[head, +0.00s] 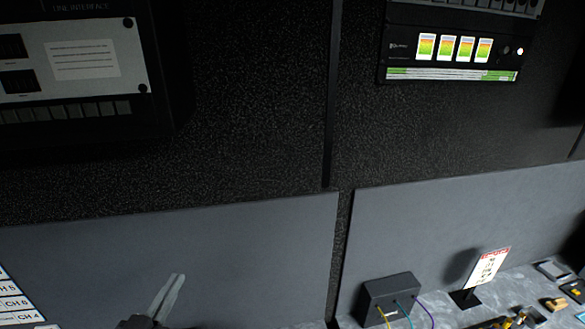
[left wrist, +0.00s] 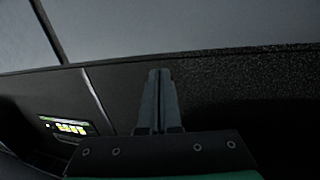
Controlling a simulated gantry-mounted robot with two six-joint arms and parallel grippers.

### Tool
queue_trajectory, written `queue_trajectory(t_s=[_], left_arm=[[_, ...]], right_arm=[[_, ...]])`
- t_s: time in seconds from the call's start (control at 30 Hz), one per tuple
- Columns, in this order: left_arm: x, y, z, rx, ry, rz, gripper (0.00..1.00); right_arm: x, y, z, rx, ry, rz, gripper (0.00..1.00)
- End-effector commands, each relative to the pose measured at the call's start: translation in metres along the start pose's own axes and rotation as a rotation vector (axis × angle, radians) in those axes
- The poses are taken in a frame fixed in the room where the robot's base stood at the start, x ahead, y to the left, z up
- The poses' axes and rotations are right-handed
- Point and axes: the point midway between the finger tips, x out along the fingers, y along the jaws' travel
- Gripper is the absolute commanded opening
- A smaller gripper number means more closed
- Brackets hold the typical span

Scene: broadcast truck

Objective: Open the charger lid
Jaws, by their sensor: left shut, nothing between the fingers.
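My left gripper (head: 171,294) is at the bottom of the head view, in front of the grey lower wall panel, with its fingers pointing up. It is shut and empty. In the left wrist view its two fingers (left wrist: 158,75) lie together and point at the dark speckled wall and grey panel. I cannot make out a charger or its lid in either view. My right gripper is not in view.
A black box (head: 391,298) with coloured cables stands on the counter at the lower right. Next to it are a small sign (head: 487,268) and several loose items. A lit meter unit (head: 455,50) and a line interface panel (head: 75,60) are on the wall.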

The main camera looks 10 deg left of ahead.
Motion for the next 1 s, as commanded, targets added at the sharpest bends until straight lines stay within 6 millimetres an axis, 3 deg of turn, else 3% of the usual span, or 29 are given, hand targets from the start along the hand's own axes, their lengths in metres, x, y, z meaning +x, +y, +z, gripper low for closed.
queue_trajectory(t_s=[0.03, 0.13, 0.2, 0.3, 0.4, 0.5, 0.6, 1.0], left_arm=[[0.000, 0.015, -0.049, 0.006, 0.097, 0.024, 0.00], [-0.013, 0.039, -0.135, 0.004, 0.278, 0.063, 0.00], [-0.032, 0.054, -0.193, -0.007, 0.409, 0.087, 0.00], [-0.069, 0.067, -0.267, -0.032, 0.589, 0.113, 0.00], [-0.108, 0.071, -0.319, -0.062, 0.737, 0.125, 0.00], [-0.137, 0.065, -0.345, -0.087, 0.834, 0.118, 0.00], [-0.152, 0.060, -0.351, -0.112, 0.876, 0.113, 0.00], [-0.149, 0.059, -0.350, -0.126, 0.872, 0.118, 0.00]], right_arm=[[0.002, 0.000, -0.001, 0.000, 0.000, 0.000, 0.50], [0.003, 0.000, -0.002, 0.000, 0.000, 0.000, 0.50], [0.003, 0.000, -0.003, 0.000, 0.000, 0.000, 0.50], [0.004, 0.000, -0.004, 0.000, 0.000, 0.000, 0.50], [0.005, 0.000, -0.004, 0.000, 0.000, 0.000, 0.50], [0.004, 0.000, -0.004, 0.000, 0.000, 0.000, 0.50], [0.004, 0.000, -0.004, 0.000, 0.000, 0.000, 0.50], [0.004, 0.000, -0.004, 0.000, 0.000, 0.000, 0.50]])
